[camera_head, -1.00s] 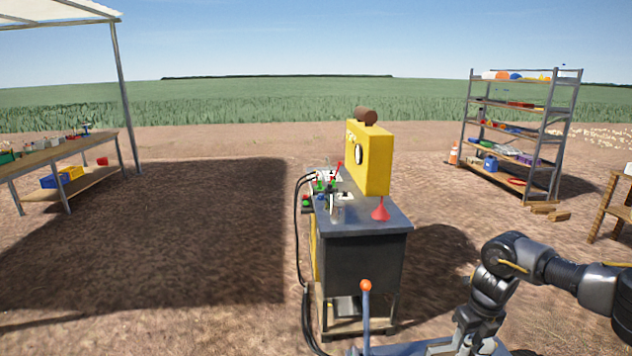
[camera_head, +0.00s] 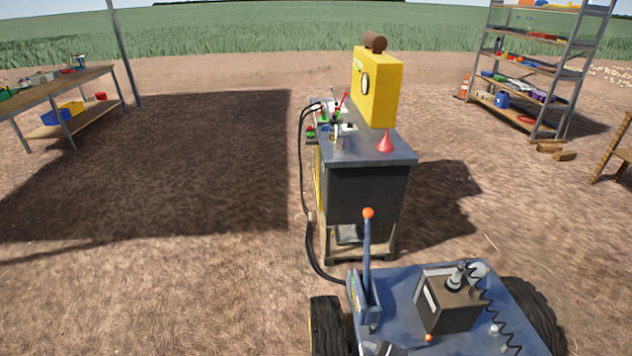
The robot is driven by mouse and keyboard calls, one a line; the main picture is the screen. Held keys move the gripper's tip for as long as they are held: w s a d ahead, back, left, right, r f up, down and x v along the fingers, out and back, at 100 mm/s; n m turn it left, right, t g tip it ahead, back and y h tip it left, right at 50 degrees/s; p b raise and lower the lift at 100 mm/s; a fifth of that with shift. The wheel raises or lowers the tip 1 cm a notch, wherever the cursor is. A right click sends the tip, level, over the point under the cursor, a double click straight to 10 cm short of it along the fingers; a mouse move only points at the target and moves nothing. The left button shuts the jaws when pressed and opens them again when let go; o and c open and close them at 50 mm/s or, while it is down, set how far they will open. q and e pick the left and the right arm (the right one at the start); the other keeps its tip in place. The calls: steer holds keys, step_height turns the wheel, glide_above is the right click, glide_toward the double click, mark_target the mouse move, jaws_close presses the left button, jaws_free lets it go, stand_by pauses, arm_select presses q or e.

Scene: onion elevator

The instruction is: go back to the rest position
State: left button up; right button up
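Neither of my grippers shows in the head view, and no part of my arms is in the picture. The control stand (camera_head: 366,195) is a dark cabinet with a grey top, straight ahead. A yellow box with a round dial (camera_head: 378,88) stands on it, with a brown cylinder (camera_head: 375,41) on top. Small levers and buttons (camera_head: 335,112) sit at the stand's left side, and a red cone (camera_head: 385,141) sits near its right edge.
A blue wheeled platform (camera_head: 400,290) with an orange-knobbed lever (camera_head: 367,235) and a dark control box (camera_head: 449,303) is close in front. A workbench (camera_head: 58,82) stands at left, a shelf rack (camera_head: 530,75) at right. Open dirt lies left of the stand.

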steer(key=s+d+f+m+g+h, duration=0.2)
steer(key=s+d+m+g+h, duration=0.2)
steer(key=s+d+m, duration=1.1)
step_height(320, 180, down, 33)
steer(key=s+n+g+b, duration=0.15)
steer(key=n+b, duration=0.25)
steer(key=b, duration=0.6)
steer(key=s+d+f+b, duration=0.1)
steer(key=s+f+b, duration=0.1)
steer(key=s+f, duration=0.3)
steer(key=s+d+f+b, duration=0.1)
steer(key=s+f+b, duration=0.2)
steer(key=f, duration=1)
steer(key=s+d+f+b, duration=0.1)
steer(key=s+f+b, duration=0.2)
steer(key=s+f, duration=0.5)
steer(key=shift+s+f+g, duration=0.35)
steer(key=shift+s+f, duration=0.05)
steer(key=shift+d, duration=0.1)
